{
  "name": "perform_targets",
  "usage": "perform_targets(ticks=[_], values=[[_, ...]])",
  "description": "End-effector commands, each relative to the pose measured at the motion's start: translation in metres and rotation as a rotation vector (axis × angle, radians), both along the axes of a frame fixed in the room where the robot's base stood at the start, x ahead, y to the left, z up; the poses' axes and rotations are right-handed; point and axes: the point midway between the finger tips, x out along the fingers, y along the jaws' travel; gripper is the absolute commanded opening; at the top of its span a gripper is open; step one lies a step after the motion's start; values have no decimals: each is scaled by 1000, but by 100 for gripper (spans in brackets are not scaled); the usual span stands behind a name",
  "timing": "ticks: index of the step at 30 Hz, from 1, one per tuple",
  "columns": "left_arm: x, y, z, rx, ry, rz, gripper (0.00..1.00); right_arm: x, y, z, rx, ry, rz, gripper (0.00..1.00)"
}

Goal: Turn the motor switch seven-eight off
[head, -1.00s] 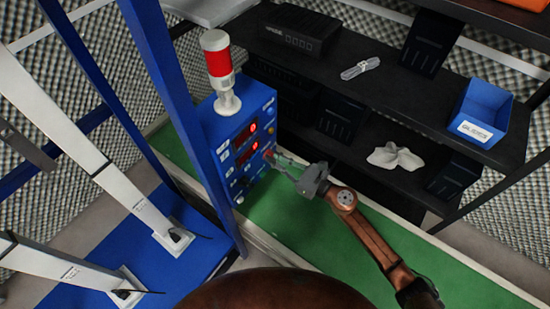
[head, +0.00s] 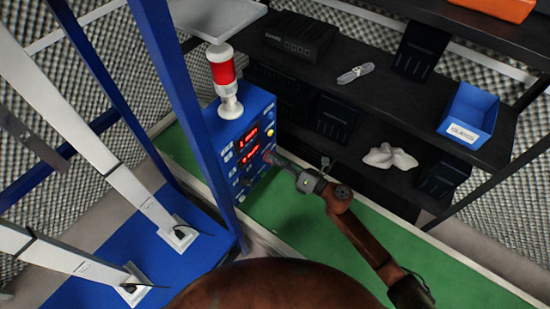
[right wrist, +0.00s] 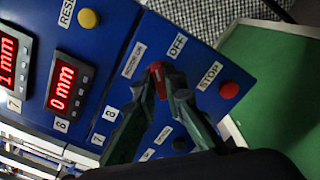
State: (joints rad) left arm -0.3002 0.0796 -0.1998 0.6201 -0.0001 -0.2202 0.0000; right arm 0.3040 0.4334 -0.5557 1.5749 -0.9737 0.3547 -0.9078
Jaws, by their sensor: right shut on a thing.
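The blue control box (head: 262,103) stands upright beside the blue post, with red displays, buttons and switches on its face. My right gripper (head: 274,158) reaches its lower right part from the right. In the right wrist view my right gripper (right wrist: 166,82) is shut on a small red switch knob (right wrist: 157,69), just below the OFF label. The fingers hide most of the knob, so its exact setting is unclear. Labels 7 and 8 stand left of the fingers. A red STOP button (right wrist: 229,89) and a yellow RESET button (right wrist: 88,18) are apart from the fingers. My left gripper is not visible.
A red-and-white signal lamp (head: 222,75) stands on the box. Black shelves (head: 400,115) behind hold a blue bin (head: 470,112), a cable bundle (head: 355,73) and a white cloth (head: 390,157). The green surface (head: 300,215) below my right arm is clear.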

Motion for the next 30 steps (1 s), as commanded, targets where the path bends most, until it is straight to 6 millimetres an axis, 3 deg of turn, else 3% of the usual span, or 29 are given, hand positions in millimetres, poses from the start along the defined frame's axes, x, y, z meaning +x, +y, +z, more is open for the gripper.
perform_targets(ticks=[18, 30], values=[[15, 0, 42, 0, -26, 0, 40, 1, -1, 1, 327, 451, -2, 0], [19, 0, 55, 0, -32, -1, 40, 1, -1, -2, 446, 615, -2, 0]])
